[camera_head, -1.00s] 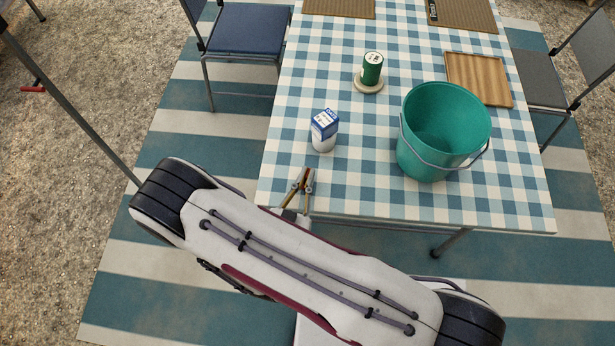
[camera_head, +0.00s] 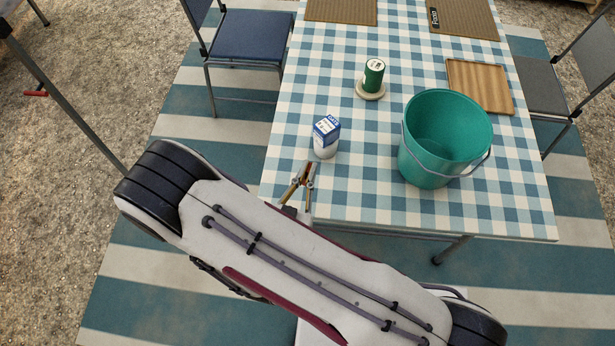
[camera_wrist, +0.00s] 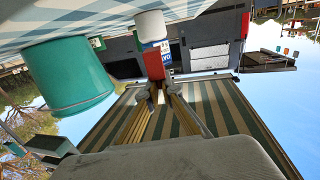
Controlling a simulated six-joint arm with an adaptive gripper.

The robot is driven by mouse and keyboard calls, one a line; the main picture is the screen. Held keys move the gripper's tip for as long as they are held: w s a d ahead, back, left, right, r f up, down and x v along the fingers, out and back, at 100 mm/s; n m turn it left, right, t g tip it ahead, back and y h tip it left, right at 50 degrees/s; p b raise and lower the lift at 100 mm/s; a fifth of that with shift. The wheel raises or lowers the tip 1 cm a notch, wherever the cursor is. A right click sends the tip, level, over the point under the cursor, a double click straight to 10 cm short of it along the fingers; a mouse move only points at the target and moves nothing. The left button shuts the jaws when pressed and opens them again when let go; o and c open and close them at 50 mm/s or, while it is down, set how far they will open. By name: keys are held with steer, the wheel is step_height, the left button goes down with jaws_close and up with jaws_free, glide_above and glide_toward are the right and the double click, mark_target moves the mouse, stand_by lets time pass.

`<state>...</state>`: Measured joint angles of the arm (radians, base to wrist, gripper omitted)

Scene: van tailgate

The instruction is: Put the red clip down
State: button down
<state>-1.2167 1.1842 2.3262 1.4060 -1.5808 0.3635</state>
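The red clip (camera_wrist: 154,64) shows in the wrist view as a red block between my fingertips. In the head view only a small red bit of it (camera_head: 308,168) shows at the tips. My gripper (camera_head: 304,177) is over the near left part of the checked table (camera_head: 350,205), and its fingers close in on the clip. The wrist view also shows my gripper (camera_wrist: 158,92), with the clip reaching out beyond the fingertips. I cannot tell whether the clip touches the tablecloth.
A blue-and-white carton (camera_head: 326,138) stands just beyond my gripper. A teal bucket (camera_head: 425,170) stands to the right. Farther back are a green can (camera_head: 373,74) on a pale round base (camera_head: 370,92) and a wooden tray (camera_head: 480,85). The cloth between carton and bucket is clear.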

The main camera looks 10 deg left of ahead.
mark_target(307, 172)
steer(key=shift+r, duration=2.05)
